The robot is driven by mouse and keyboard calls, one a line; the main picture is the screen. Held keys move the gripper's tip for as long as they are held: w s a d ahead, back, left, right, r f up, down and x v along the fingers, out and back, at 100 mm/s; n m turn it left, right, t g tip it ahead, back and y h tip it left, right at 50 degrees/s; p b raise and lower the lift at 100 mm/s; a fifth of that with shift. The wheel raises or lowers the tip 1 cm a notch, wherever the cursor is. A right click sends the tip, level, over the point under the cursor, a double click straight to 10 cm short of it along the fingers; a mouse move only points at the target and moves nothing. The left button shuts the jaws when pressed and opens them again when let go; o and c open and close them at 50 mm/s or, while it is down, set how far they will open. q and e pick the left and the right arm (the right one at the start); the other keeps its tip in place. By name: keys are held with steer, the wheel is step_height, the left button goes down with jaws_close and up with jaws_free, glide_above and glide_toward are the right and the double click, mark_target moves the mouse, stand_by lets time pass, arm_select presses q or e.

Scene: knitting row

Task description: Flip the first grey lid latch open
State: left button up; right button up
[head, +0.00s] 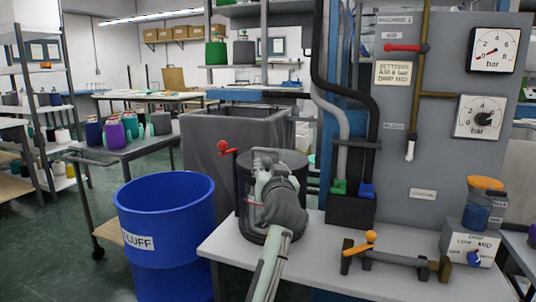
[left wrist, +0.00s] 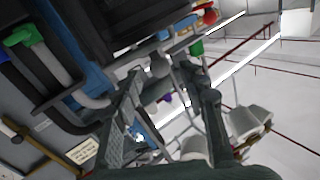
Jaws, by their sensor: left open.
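A dark round pot (head: 294,164) with a lid stands at the left end of the light bench. My left gripper (head: 263,158) is over the front of this pot and hides much of it and its lid. Its fingers are apart in the left wrist view (left wrist: 165,80). A small grey knob (left wrist: 159,65) shows between the fingers there, beside a dark body that looks like the pot; I cannot tell whether it is a latch or whether a finger touches it. No lid latch is clear in the head view. My right gripper is not in view.
A red-knobbed lever (head: 223,146) rises left of the pot. A blue bin (head: 166,225) stands left of the bench (head: 318,262). A valve with an orange handle (head: 370,237) and an orange-capped jar (head: 483,207) are to the right. Hoses end at a dark block (head: 350,212) behind.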

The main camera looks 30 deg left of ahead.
arm_select(q)
steer(key=shift+w+a, duration=0.15)
steer(key=shift+w, duration=0.05)
steer(key=p+x, duration=0.1)
steer(key=x, duration=0.6)
steer(key=shift+w+a, duration=0.15)
steer(key=shift+w, duration=0.05)
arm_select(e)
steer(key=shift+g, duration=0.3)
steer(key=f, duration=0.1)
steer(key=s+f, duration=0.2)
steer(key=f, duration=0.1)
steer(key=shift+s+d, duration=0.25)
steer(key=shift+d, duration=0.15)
arm_select(q)
jaws_close()
